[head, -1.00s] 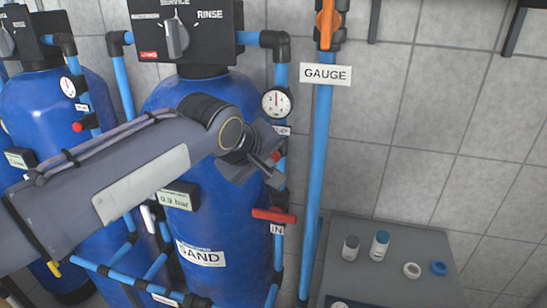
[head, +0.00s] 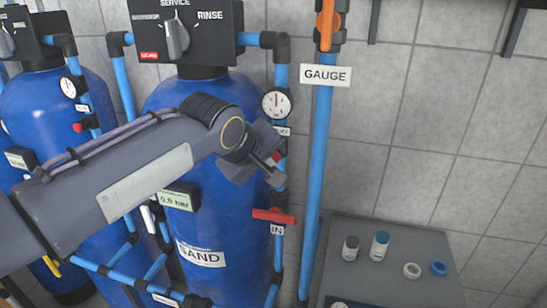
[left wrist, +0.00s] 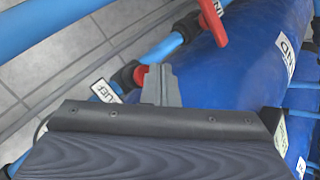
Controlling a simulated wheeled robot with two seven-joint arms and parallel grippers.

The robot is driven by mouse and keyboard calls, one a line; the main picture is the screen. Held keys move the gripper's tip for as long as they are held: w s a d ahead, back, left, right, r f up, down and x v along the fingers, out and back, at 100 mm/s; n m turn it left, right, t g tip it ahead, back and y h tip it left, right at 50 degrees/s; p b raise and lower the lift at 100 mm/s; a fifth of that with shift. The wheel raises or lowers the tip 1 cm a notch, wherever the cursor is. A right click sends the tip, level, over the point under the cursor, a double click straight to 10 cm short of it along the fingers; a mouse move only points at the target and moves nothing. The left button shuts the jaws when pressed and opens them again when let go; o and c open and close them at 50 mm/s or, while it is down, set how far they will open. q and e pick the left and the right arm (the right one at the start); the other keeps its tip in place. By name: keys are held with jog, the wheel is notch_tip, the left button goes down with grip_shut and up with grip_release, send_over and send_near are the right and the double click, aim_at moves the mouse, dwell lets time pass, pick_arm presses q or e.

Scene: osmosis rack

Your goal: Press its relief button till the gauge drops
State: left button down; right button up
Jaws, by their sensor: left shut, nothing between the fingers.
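The sand tank (head: 225,225) is a blue vessel with a pipe on its right side. On that pipe is a red relief button (head: 276,158), partly hidden by my gripper. My left gripper (head: 271,172) is shut and empty, with its fingertips at the button. In the left wrist view the closed fingertips (left wrist: 160,86) overlap the red button (left wrist: 142,75) and seem to touch it. A round white gauge (head: 277,103) sits above, its needle pointing about straight up. The tank's small display (head: 178,197) seems to read 0.5 bar.
A red valve handle (head: 274,215) sits just below the gripper. A second blue tank (head: 50,130) stands at the left. A blue pipe with an orange valve (head: 328,22) runs down at the right. A grey table (head: 395,285) holds two bottles and two rings.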

pick_arm(q)
jog(key=shift+w+d, duration=0.1)
jog(key=shift+w, duration=0.15)
jog(key=shift+w+d, duration=0.1)
jog(key=shift+w, duration=0.4)
dwell(0.7)
jog(key=shift+s, duration=0.1)
dwell(0.9)
jog(key=shift+s+a, duration=0.25)
jog(key=shift+s, duration=0.55)
jog(key=shift+b, duration=0.3)
jog(key=s, duration=0.1)
jog(key=s+a+b, duration=0.1)
jog(key=s, duration=0.1)
jog(key=s+b, duration=0.1)
jog(key=shift+s+a, duration=0.3)
jog(key=shift+s, duration=0.1)
